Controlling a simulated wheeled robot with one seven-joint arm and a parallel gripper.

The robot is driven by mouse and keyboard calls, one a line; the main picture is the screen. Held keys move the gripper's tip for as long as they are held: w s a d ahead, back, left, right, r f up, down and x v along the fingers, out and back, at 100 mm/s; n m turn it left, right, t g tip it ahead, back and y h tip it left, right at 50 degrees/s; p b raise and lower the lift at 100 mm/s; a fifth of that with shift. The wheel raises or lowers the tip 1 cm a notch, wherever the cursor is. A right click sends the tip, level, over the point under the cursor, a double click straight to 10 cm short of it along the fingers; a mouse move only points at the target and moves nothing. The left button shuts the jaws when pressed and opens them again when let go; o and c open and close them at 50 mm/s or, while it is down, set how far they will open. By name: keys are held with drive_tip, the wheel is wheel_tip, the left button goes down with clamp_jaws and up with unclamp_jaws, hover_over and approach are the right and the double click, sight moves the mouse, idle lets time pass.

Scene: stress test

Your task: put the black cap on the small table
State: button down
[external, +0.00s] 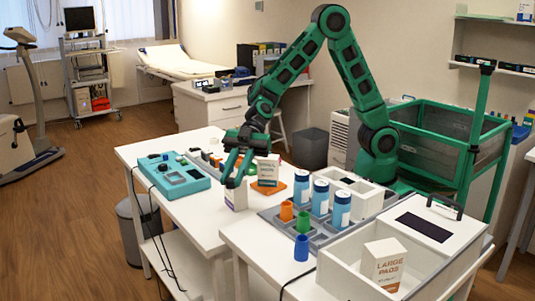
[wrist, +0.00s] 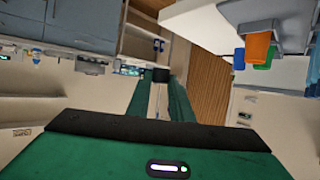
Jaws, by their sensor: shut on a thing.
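My gripper (external: 232,180) points down over the white table (external: 205,236) in the external view, close to a small white and purple box. In the wrist view my gripper (wrist: 160,84) has its two green fingers closed in on a small black piece, the black cap (wrist: 161,74), held at the fingertips. Two white tables stand end to end; I cannot tell which one is called small.
The white and purple box (external: 236,197) stands at the fingertips. A teal device (external: 172,173) lies to the left. A grey tray (external: 322,236) with blue bottles and coloured cups is to the right. A white bin with a large pads box (external: 385,264) is at the front right.

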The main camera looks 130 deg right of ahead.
drive_tip(key=n+g+y, duration=0.1)
hover_over(248, 227)
drive_tip(key=shift+n, duration=0.3)
wheel_tip(248, 227, down, 9)
drive_tip(key=shift+d+f, duration=0.1)
drive_tip(key=c, duration=1.6)
unclamp_jaws()
drive_tip(key=v, duration=1.2)
